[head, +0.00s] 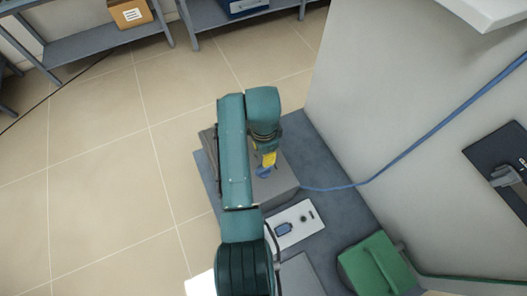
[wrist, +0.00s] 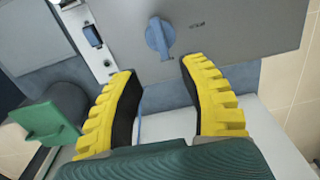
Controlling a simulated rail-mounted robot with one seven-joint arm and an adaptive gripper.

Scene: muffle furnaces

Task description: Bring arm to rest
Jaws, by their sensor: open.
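My gripper (wrist: 157,68) is open, with its two yellow ridged fingers spread apart and nothing between them in the wrist view. A blue knob (wrist: 158,38) on a grey panel (wrist: 230,32) lies just beyond the fingertips. In the head view my teal arm reaches out over a grey unit and bends down. One yellow finger of my gripper (head: 268,160) shows close to the blue knob (head: 264,172). The other finger is hidden. Whether the fingers touch the panel cannot be told.
A white panel with a blue switch (head: 284,228) lies beside the grey unit (head: 283,188). A green object (head: 375,265) stands at lower right. A blue cable (head: 420,140) runs along the pale wall. Shelves (head: 105,40) stand at the back.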

